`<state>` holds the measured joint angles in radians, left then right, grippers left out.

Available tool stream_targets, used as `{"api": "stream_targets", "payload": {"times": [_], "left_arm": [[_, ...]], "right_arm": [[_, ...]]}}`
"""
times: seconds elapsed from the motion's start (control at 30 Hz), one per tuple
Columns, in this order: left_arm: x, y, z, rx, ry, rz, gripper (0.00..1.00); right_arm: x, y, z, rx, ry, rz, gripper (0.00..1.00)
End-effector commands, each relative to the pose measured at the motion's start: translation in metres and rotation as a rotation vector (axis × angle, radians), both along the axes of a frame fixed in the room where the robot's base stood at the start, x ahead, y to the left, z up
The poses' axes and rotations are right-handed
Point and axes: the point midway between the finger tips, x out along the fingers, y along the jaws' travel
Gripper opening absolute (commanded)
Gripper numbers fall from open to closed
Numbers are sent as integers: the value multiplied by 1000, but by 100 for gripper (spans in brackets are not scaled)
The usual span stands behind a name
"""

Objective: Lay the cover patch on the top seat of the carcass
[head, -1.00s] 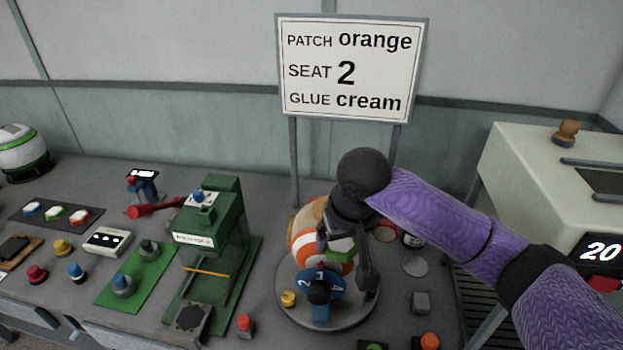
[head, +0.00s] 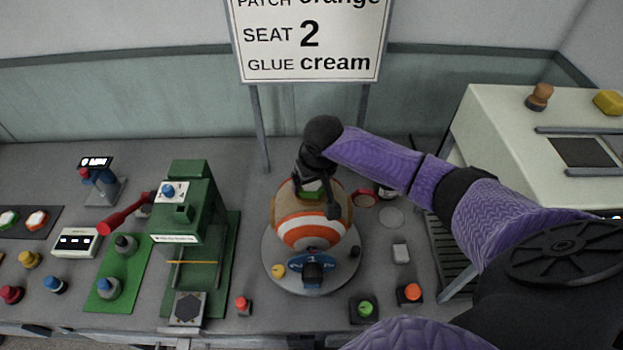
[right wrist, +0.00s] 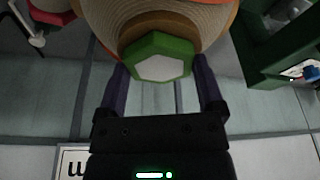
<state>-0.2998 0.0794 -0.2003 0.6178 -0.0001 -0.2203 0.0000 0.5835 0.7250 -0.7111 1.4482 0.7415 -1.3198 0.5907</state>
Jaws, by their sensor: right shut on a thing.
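The carcass (head: 306,236), a ball with orange, white and tan bands, sits on a round grey turntable (head: 285,279). My right gripper (head: 318,200) reaches over it from the right and is shut on a hexagonal patch with a green rim (head: 309,187) and a pale face. In the right wrist view this patch (right wrist: 160,66) lies between the two fingers, against or just in front of the ball. I cannot tell whether it touches. The seat beneath is hidden. My left gripper is not in view.
A sign (head: 310,38) behind reads seat 2, glue cream. A green press (head: 187,215) stands left of the turntable. A dark tray (head: 53,217) at far left holds green-rimmed and orange-rimmed patches. A pale machine (head: 480,125) stands right. Buttons (head: 410,293) sit in front.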

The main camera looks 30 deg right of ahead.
Motion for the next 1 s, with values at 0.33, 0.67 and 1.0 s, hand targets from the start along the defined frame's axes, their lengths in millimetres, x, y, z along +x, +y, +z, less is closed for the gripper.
{"api": "stream_targets", "payload": {"times": [0.33, 0.67, 1.0], "left_arm": [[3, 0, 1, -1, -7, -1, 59], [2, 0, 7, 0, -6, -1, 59], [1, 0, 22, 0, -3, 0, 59]], "right_arm": [[0, 0, -1, -1, 2, 0, 100], [-4, 1, 22, 1, -2, 0, 100], [-26, 4, 103, 1, -2, 0, 100]]}}
